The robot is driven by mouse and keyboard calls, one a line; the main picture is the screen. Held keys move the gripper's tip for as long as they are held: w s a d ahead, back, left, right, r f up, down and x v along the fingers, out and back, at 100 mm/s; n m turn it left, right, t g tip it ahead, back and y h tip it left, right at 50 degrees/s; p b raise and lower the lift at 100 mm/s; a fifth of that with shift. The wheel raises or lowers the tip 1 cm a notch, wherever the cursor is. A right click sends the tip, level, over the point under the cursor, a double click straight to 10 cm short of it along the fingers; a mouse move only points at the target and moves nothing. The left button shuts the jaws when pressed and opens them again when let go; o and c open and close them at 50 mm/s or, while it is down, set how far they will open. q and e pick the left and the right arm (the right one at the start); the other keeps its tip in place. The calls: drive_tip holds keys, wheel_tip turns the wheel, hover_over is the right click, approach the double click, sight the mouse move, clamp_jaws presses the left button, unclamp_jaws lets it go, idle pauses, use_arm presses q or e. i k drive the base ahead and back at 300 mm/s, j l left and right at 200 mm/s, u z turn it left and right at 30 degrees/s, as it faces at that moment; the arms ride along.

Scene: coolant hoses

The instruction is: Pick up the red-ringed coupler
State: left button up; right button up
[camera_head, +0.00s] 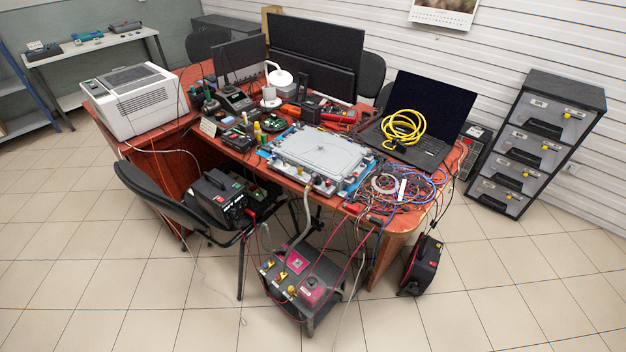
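A grey hose (307,218) hangs from the front edge of the grey battery-like case (325,158) on the table down to a low dark unit (302,283) on the floor. Small red and yellow fittings (308,181) show along the front of the case, near the hose's upper end. They are too small to tell which, if any, is the red-ringed coupler. The low unit has yellow fittings and a pink panel (296,262) on top. Neither of my grippers is in view.
A red-brown table (398,226) carries monitors, a laptop (425,115) with a yellow cable coil (403,127), and tangled wires (395,190). A chair (165,195) stands at its left front. A black case (422,265) sits on the floor.

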sight(316, 179)
drive_tip(key=z, duration=0.55)
drive_tip(key=j+z, duration=0.8)
drive_tip(key=j, duration=0.2)
drive_tip(key=k+j+z, duration=0.15)
drive_tip(key=j+z, duration=0.2)
drive_tip(key=k+j, duration=0.1)
drive_tip(key=j, duration=0.3)
drive_tip(key=k+j, duration=0.1)
drive_tip(key=j, duration=0.3)
drive_tip(key=k+j+z, duration=0.1)
drive_tip(key=j, duration=0.25)
